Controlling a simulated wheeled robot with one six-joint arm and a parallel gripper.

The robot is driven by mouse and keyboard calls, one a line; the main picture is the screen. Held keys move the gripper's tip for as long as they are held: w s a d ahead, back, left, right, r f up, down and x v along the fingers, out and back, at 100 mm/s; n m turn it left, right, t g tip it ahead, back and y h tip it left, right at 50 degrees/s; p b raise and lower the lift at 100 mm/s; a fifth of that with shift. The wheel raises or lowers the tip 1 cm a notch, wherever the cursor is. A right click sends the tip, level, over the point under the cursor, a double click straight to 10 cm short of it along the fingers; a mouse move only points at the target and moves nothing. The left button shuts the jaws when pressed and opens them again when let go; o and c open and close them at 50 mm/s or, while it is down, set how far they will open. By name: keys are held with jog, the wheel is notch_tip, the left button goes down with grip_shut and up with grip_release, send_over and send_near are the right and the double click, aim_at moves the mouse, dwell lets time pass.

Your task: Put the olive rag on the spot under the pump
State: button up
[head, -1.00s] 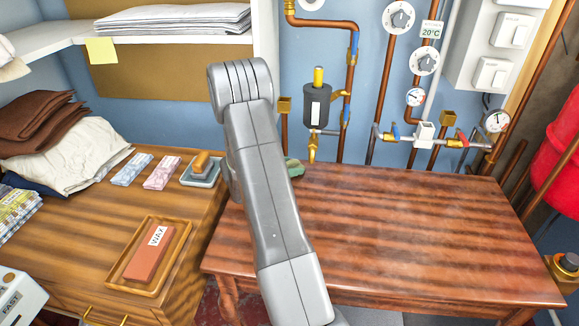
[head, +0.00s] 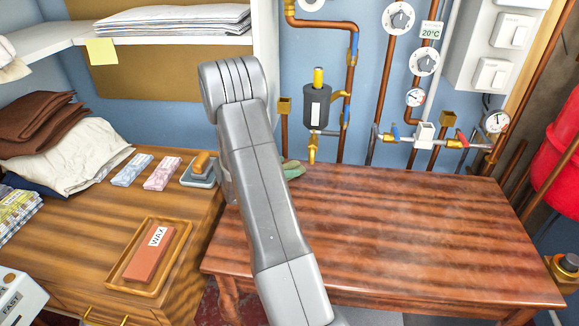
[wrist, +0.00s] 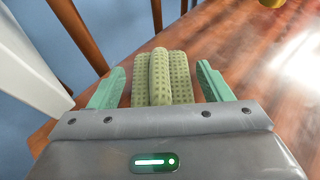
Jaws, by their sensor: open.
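The olive rag (wrist: 160,78), a rolled, dimpled cloth, lies on the red-brown wooden table and shows in the wrist view. A small green patch beside my arm in the head view (head: 293,169) seems to be part of it. My gripper (wrist: 160,88) is open, its two green fingers on either side of the rag with gaps between. In the head view my arm hides the gripper. The dark cylinder with a yellow top (head: 316,105), apparently the pump, is on the wall, with a brass spout (head: 312,149) below it, above the table's back edge. No marked spot is visible.
The wooden table (head: 400,235) is clear to the right. On the left, a wooden counter holds a wax block (head: 150,255) in a tray, small packets (head: 161,173), a brush-like block (head: 200,170) and folded cloths (head: 70,155). Pipes and valves (head: 425,135) line the back wall.

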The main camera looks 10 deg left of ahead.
jog(key=v, duration=1)
jog(key=shift+f, duration=0.1)
jog(key=shift+d, duration=0.1)
dwell(1.6)
